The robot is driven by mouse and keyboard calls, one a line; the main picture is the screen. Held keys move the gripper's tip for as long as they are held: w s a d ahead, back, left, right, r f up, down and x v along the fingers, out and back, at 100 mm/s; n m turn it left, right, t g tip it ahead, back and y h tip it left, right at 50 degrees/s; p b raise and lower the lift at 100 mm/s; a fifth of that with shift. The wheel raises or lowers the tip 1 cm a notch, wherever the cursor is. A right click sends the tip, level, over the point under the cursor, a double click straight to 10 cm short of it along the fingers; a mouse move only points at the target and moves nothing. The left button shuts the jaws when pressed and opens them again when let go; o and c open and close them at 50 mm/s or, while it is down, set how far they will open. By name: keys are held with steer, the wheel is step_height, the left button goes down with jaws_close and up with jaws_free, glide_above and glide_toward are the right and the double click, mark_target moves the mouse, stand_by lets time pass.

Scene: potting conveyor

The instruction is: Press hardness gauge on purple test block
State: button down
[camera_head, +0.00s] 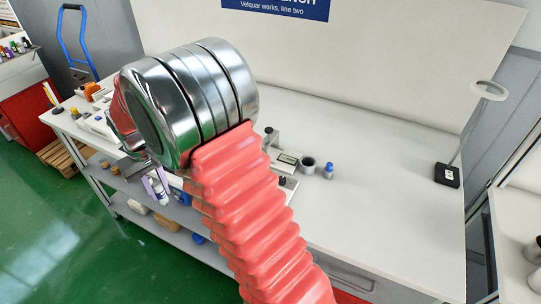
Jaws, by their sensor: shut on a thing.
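My gripper (157,184) shows small and partly hidden at the left, below my metal arm joint. Its two pale purple fingers point down near the front left edge of the bench. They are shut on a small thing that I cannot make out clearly. A white-and-blue shape (158,191) shows between the fingers; I cannot tell whether it is held or stands on the shelf behind. I cannot pick out the hardness gauge or the purple test block with certainty; my arm covers part of the bench.
The white bench (390,190) is bare on its right half, apart from a lamp's black base (447,175). Small items crowd the bench's left end.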

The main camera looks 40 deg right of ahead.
steer(key=shift+d, duration=0.1)
steer(key=s+d+r, duration=0.6)
steer(key=s+d, duration=0.5)
steer(key=s+d+r, duration=0.7)
steer(key=s+d, duration=0.5)
steer(key=shift+d+r, duration=0.15)
steer(key=shift+f, duration=2.2)
steer(key=shift+f, duration=0.35)
stand_by(0.5)
step_height(320, 180, up, 6)
stand_by(1.3)
